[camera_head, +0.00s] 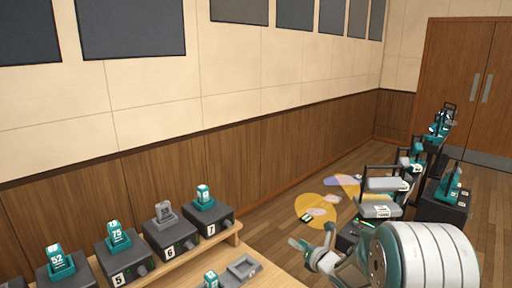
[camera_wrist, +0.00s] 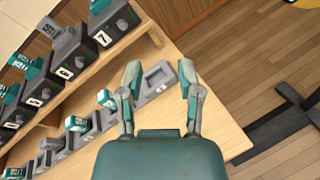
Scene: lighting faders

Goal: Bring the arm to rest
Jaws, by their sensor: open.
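My gripper (camera_head: 318,249) is off the right end of the wooden bench in the head view, with my arm at the lower right. In the wrist view my gripper (camera_wrist: 160,68) has two teal-and-grey fingers spread apart. Nothing is held between them. Beyond the fingers, lower down, is the bench (camera_wrist: 222,126) with a grey square holder (camera_wrist: 160,77). Whether the fingertips touch anything cannot be told, but they look clear.
Black fader boxes with teal tops line the raised shelf, including box 5 (camera_head: 118,278) and box 7 (camera_head: 211,226). Box 6 (camera_head: 170,252) has a grey top. Wooden doors (camera_head: 470,85) are behind.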

